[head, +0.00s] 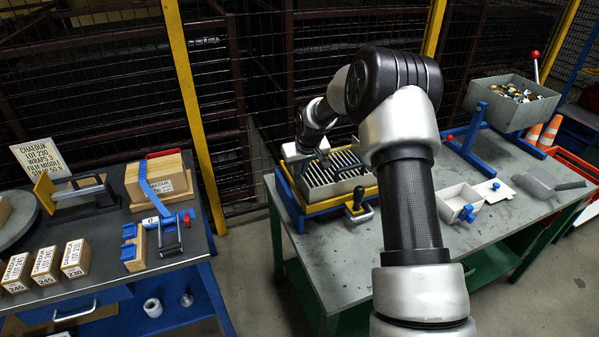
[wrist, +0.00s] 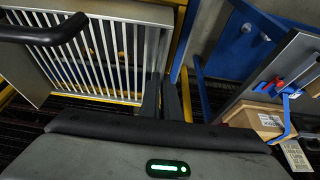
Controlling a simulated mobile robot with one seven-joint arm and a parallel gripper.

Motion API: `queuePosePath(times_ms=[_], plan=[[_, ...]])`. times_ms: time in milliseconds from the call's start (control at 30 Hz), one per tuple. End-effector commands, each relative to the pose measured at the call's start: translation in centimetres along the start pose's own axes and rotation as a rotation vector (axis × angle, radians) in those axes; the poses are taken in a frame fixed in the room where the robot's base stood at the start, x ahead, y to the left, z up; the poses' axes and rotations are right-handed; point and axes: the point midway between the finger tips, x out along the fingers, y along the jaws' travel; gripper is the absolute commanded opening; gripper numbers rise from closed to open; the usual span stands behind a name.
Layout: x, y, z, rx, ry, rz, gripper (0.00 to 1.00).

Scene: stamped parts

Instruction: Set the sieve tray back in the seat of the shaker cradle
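The sieve tray (head: 338,189) is a grey metal box with a row of pale slats. It is over the blue and yellow shaker cradle (head: 317,208) on the right-hand bench. My gripper (head: 322,160) is at the tray's far side. In the wrist view its dark fingers (wrist: 163,100) are close together around the tray's edge wall. I cannot tell whether the tray's underside rests fully in the seat.
A black-knobbed clamp (head: 357,203) stands at the cradle's front. A black bar (wrist: 40,30) crosses the wrist view's upper left. A white box (head: 461,204) and a raised parts bin (head: 510,112) are to the right. The left bench (head: 100,222) holds cartons and fixtures, beyond a floor gap.

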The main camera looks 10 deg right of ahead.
Motion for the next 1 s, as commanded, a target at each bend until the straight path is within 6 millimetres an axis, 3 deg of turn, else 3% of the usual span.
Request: queuePosePath(times_ms=[433, 600, 867, 1000], plan=[[1.0, 0.0, 0.3, -0.002, 0.004, 0.001, 0.0], [0.9, 0.0, 0.3, -0.001, 0.003, 0.001, 0.25], [1.0, 0.0, 0.5, 0.001, -0.003, -0.001, 0.25], [0.0, 0.0, 0.4, 0.001, 0.0, 0.0, 0.25]])
